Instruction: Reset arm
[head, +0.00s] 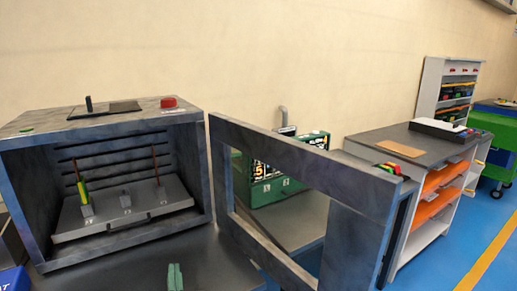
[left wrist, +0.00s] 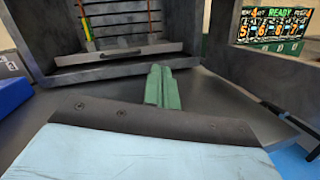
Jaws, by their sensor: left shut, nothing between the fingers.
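My left gripper's green fingers (head: 175,277) show at the bottom of the head view, in front of the open grey cabinet (head: 27,192). In the left wrist view the fingers (left wrist: 161,88) are pressed together with nothing between them. They point toward the cabinet's opening and are outside it. Most of my left arm is out of the head view. My right gripper is in neither view.
The cabinet's framed door (head: 290,149) stands open to the right. Inside, a grey tray (head: 150,204) carries upright rods. Behind the door is a green machine (head: 285,185) with a lit display. A shelved workbench (head: 437,190) stands farther right, beside blue floor.

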